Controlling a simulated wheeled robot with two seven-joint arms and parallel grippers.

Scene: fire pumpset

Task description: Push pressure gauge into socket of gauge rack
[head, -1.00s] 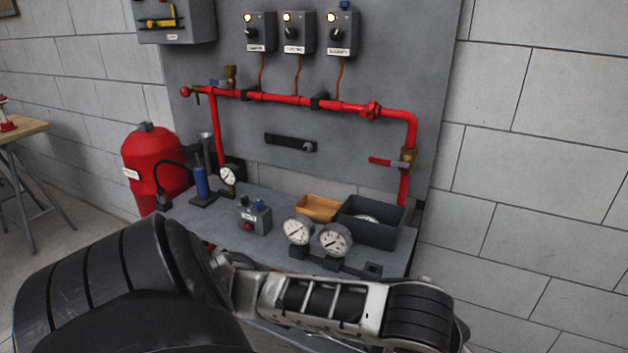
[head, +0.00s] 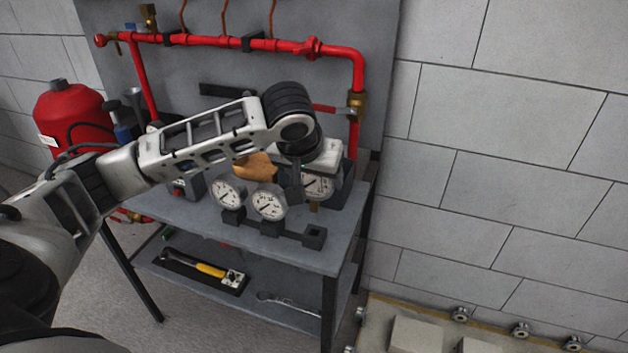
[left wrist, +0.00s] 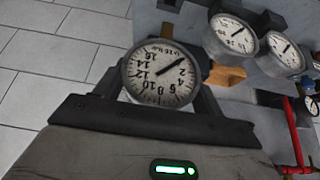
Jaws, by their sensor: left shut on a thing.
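My left gripper (head: 314,178) is shut on a round, white-faced pressure gauge (head: 318,186). Its brass stem points down, above the empty socket (head: 314,236) at the right end of the dark gauge rack (head: 291,232), with a gap between. Two similar gauges (head: 226,193) (head: 269,202) stand in the rack to the left. In the left wrist view, the held gauge (left wrist: 161,73) sits between the dark fingers, its face toward the camera and its dial upside down. The other two gauges (left wrist: 234,35) (left wrist: 284,53) are beside it. My right gripper is not in view.
The rack stands near the front edge of the grey bench (head: 215,226). A dark bin (head: 338,192) and a tan wooden tray (head: 257,166) are behind it, partly hidden by my arm. A red pipe (head: 230,42) runs above. The lower shelf (head: 240,294) holds tools.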

